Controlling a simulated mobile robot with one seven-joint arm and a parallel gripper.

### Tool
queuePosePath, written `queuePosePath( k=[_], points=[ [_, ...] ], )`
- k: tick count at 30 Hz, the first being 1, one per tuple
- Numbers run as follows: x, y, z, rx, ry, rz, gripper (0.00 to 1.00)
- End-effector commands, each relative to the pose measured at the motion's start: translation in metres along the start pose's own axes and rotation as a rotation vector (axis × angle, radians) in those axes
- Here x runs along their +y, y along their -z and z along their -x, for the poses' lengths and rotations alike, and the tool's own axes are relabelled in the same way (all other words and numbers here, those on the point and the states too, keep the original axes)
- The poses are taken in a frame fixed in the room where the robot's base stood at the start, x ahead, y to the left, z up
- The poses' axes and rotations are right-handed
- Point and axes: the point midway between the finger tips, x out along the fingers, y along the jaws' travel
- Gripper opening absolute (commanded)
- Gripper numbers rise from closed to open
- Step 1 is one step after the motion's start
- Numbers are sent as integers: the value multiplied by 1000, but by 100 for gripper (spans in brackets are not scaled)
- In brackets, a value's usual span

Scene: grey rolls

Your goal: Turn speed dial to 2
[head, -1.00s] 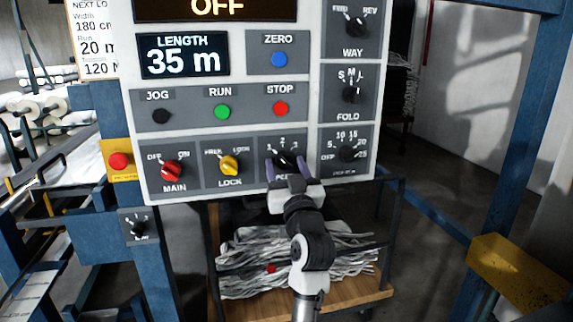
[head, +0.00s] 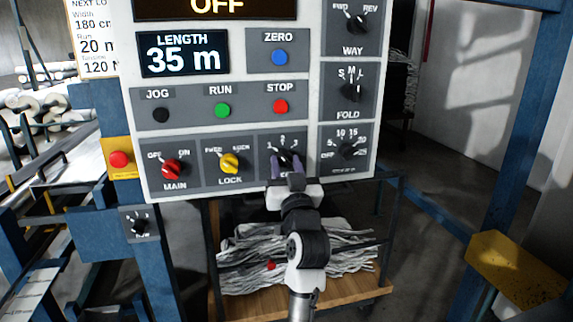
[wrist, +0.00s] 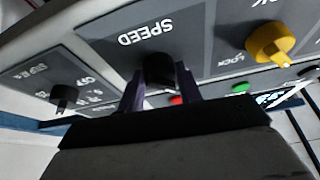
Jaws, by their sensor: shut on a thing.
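The speed dial (head: 286,157) is a black knob on the grey lower row of the control panel, with marks such as 2 and 3 above it. In the wrist view the knob (wrist: 159,69) sits between my fingers beside the upside-down label SPEED. My gripper (head: 286,163) is shut on the knob, with one purple finger on each side. The wrist view shows my gripper (wrist: 160,85) close against the panel. The fingers hide part of the dial and its label in the head view. I cannot tell exactly where its pointer stands.
The yellow LOCK knob (head: 230,163) and red MAIN knob (head: 171,169) lie left of the dial. Another black dial (head: 348,150) is to the right. The STOP button (head: 281,106) is above. A cart with grey material (head: 330,255) stands below the panel.

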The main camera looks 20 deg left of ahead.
Motion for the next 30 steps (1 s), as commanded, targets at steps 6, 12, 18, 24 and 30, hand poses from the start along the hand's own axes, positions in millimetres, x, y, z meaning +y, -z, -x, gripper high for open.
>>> queuePosePath(
  k=[6,12,18,24,30],
  points=[
    [-3,2,-1,-2,-58,-145,12],
    [-5,2,-1,-2,-124,-303,12],
    [-6,2,-1,-1,-184,-447,12],
    [-6,2,-1,0,-229,-558,12],
    [-6,2,0,0,-258,-621,12]
  ],
)
